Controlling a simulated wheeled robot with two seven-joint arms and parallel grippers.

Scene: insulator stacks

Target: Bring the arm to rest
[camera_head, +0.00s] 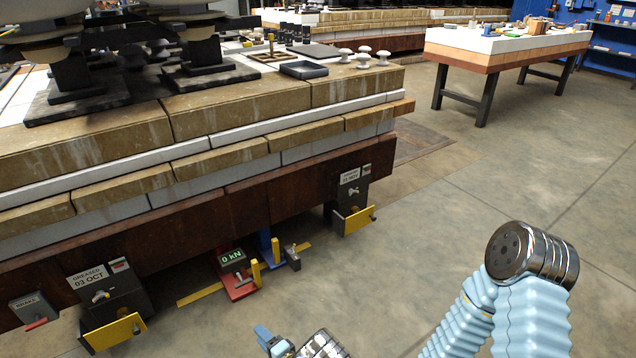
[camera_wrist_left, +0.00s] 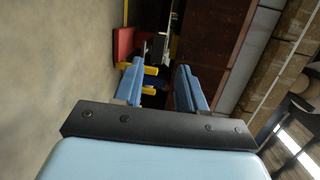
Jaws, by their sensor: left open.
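My left gripper (camera_head: 268,340) shows at the bottom edge of the head view, low in front of the bench side, with only its blue finger end and a metal wrist part visible. In the left wrist view its two blue fingers (camera_wrist_left: 160,74) stand apart, with nothing held between them. A light blue ribbed arm part of mine with a dark metal joint stands at the lower right of the head view. My right gripper does not show.
A long stone-topped bench (camera_head: 240,105) fills the left, with yellow-flapped boxes (camera_head: 352,218) low on its side. A red device reading 0 kN (camera_head: 236,275) is on the floor beside it. A white-topped table (camera_head: 500,45) stands far right. Open floor (camera_head: 430,220) lies between.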

